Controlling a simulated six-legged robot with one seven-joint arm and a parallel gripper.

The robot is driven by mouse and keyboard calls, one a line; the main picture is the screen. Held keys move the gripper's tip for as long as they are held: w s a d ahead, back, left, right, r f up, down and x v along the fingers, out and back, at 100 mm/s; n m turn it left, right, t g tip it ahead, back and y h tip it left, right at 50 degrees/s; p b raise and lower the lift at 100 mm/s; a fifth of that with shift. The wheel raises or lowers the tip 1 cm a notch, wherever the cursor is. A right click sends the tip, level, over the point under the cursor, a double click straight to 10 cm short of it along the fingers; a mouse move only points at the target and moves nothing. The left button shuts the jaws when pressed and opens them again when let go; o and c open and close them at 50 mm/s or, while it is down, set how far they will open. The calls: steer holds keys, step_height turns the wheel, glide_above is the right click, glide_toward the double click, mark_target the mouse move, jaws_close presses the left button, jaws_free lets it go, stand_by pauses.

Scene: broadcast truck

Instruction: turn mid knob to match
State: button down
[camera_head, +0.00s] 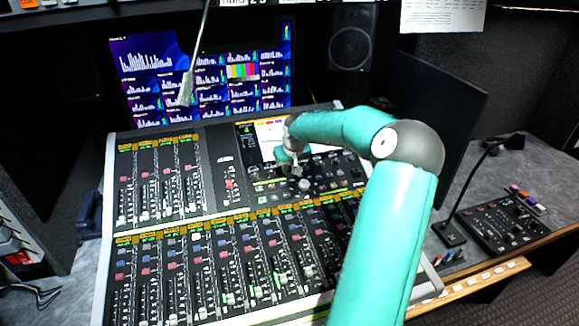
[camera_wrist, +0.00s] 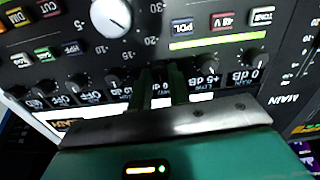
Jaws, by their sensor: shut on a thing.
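My gripper (camera_wrist: 162,88) reaches down onto the mixing console (camera_head: 208,160), at the row of small dark knobs below its screen. In the wrist view its two dark fingers are close together, shut on one knob in the middle of that row. The fingers hide almost all of this knob, so its pointer cannot be read. In the head view my gripper (camera_head: 293,163) is small and partly hidden by my teal arm.
A large white knob (camera_wrist: 110,17) with a numbered scale sits close to my fingers. A lit green bar (camera_wrist: 217,40) and several labelled buttons are nearby. A black control panel (camera_head: 503,225) lies at right.

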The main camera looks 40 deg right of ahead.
steer(key=n, duration=0.5)
steer(key=shift+n, duration=0.3)
steer(key=n, duration=0.5)
steer(key=shift+a, duration=0.1)
steer(key=shift+n, duration=0.3)
steer(key=c, duration=1.3)
jaws_free()
steer(key=v, duration=1.3)
steer(key=shift+s+a+r, duration=0.15)
steer(key=shift+s+r, duration=0.05)
steer(key=shift+r, duration=0.1)
